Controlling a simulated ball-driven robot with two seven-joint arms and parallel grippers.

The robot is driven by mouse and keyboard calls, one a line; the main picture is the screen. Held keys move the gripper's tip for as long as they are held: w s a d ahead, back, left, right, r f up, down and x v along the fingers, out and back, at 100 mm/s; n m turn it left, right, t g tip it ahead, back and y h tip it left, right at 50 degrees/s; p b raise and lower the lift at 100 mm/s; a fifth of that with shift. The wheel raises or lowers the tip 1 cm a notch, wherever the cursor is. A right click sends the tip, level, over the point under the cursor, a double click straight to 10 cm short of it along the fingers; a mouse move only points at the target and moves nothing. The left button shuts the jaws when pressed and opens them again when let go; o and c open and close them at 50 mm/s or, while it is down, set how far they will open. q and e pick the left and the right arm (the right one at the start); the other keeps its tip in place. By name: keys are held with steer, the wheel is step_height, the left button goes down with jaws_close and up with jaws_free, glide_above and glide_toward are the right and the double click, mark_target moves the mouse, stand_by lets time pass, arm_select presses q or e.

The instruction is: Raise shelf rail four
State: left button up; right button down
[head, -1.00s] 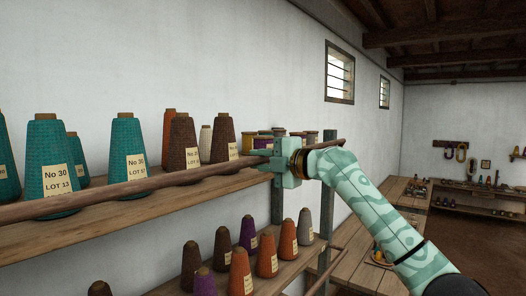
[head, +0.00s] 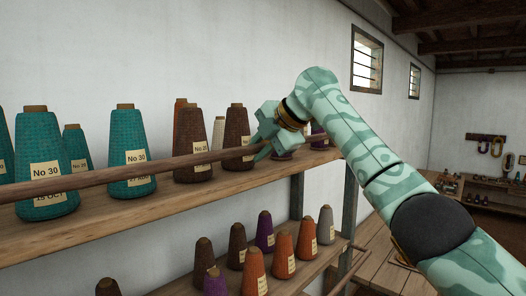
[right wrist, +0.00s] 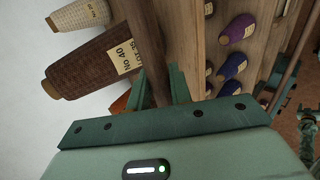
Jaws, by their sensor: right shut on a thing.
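The shelf rail (head: 100,177) is a long brown wooden rod running along the front of the upper shelf (head: 200,193), in front of the yarn cones and above the board. My right gripper (head: 262,148) is shut on the rail near its far part, by the last brown cones. In the right wrist view the rail (right wrist: 144,40) passes down between the two fingers (right wrist: 160,90). My left gripper is out of view.
Teal cones (head: 128,150) and brown cones (head: 236,130) stand close behind the rail. A lower shelf (head: 300,274) holds several orange, purple, brown and grey cones. A wooden bench (head: 370,262) stands beyond the shelf post (head: 349,210).

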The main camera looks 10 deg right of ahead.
steer(key=shift+r, duration=0.1)
stand_by(0.4)
steer(key=c, duration=1.3)
jaws_free()
steer(key=shift+w+a, duration=0.1)
steer(key=shift+w, duration=0.05)
steer(key=b+v, duration=0.4)
steer(key=v, duration=1.2)
steer(key=shift+r, duration=0.15)
